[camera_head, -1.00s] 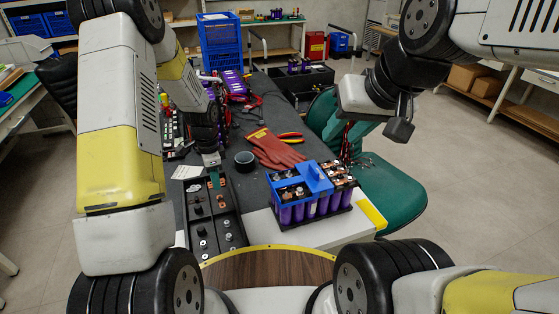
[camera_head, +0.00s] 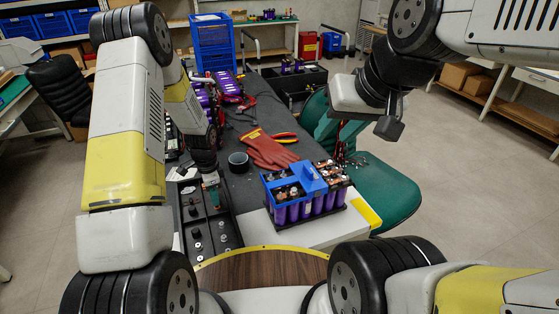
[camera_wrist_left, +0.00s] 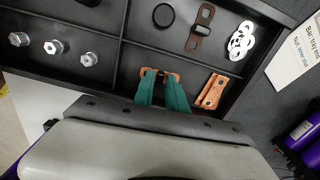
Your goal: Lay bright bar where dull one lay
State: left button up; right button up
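My left gripper (camera_wrist_left: 162,92) reaches down into a compartment of the black tray (camera_wrist_left: 113,48). Its teal fingers stand a little apart, with the orange copper of a bright bar (camera_wrist_left: 174,76) at their tips. I cannot tell whether they clamp it. Another bright bar (camera_wrist_left: 212,91) lies to the right of the fingers. A dull brown bar (camera_wrist_left: 201,28) lies in the compartment beyond. In the head view the left gripper (camera_head: 211,187) is over the tray (camera_head: 226,240). A battery pack (camera_head: 305,190) with a blue cover and copper bars stands right of it. My right gripper (camera_head: 350,134) hangs by the green chair; its fingers are unclear.
The tray also holds several bolts or nuts (camera_wrist_left: 55,47), pale washers (camera_wrist_left: 241,41) and a black disc (camera_wrist_left: 163,15). Red gloves (camera_head: 268,150) and a black roll (camera_head: 238,161) lie behind on the dark bench. A green chair (camera_head: 385,190) stands on the right.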

pick_arm(q)
grip_shut()
jog(key=shift+r, duration=0.1)
jog(key=shift+r, duration=1.95)
